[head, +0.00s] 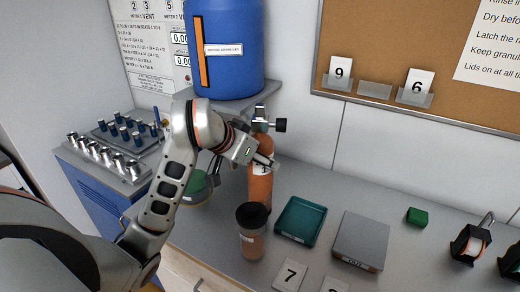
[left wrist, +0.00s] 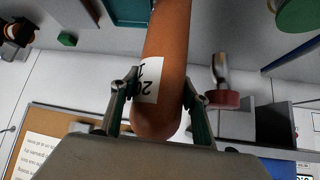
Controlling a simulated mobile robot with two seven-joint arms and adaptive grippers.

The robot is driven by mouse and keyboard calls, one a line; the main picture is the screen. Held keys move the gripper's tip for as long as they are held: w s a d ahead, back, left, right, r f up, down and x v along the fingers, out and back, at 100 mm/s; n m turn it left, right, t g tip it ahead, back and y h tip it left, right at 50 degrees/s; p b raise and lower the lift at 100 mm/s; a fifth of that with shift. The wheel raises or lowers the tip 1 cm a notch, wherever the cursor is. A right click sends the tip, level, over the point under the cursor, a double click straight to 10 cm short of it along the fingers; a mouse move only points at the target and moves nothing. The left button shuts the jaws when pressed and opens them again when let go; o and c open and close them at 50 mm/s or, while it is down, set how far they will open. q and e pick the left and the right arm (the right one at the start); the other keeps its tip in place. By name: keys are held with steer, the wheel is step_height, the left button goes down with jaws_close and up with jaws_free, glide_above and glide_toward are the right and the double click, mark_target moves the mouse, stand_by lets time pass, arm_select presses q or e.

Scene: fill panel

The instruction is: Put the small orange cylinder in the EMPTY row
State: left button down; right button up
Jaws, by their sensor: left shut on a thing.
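The orange cylinder (head: 261,190) stands upright on the counter or just above it; I cannot tell which. It has a black-and-metal valve on top and a white label. My left gripper (head: 266,162) is shut on its upper part. In the left wrist view the fingers (left wrist: 158,100) press on both sides of the orange cylinder (left wrist: 168,50), close to its rounded end. A row marked EMPTY is not readable in either view. My right gripper is out of view.
A lidded orange-brown jar (head: 252,242) stands close in front of the cylinder. A teal tray (head: 301,233), a grey scale (head: 361,240) and a green block (head: 417,216) lie to the right. A blue barrel (head: 228,75) is above; racks of small metal parts (head: 120,165) are at left.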

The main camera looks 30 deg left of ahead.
mark_target(260, 171)
arm_select(q)
steer(key=shift+w+f, duration=0.1)
steer(key=shift+f, duration=1.7)
steer(key=c, duration=1.4)
jaws_free()
steer(key=shift+f, duration=0.2)
steer(key=o, duration=0.3)
steer(key=shift+r, duration=0.1)
